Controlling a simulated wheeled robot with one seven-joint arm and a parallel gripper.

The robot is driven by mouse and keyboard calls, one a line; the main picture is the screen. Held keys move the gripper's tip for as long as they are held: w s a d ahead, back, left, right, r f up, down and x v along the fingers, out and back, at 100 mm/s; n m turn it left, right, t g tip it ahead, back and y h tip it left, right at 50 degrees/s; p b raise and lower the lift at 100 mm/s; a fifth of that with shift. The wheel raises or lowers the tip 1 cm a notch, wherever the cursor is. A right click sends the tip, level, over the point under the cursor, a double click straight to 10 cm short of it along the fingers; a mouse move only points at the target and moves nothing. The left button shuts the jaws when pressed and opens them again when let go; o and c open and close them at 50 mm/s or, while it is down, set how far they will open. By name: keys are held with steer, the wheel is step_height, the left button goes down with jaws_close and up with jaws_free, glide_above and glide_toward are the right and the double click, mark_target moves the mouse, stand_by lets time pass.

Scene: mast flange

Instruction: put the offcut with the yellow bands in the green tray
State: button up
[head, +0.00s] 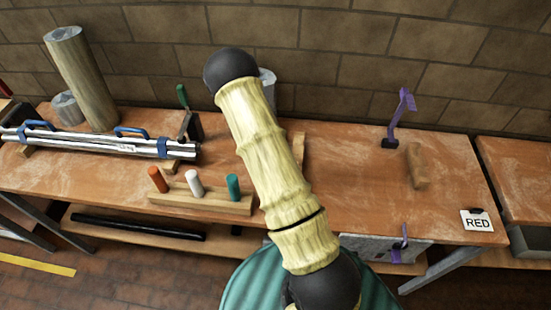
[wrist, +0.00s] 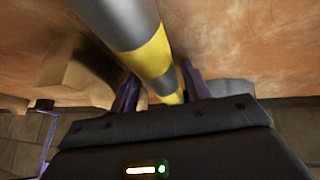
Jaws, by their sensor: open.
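In the wrist view the offcut (wrist: 152,62), a grey tube with yellow bands, runs from the top edge down between the fingers of my gripper (wrist: 160,92). The fingers are dark purple and stand apart, one on each side of the tube. Whether either finger touches it I cannot tell. Its near end is cut off by the frame. In the head view my arm covers the middle of the bench and hides my gripper. I cannot make out the banded offcut there. I cannot identify a green tray in either view.
On the bench (head: 340,185) stand a rack with coloured pegs (head: 205,199), a bundle of pipes (head: 95,142), tall cylinder (head: 80,80), purple stand (head: 400,112), wooden block (head: 417,167) and RED card (head: 476,221). A grey cylinder (head: 268,82) shows behind my arm. The right bench top has clear room.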

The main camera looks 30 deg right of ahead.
steer(key=shift+c, duration=0.2)
steer(key=c, duration=0.8)
steer(key=shift+c, duration=0.8)
steer(key=shift+r, duration=0.15)
jaws_close()
step_height(320, 180, up, 10)
steer(key=shift+f+b, duration=0.1)
steer(key=shift+b, duration=0.45)
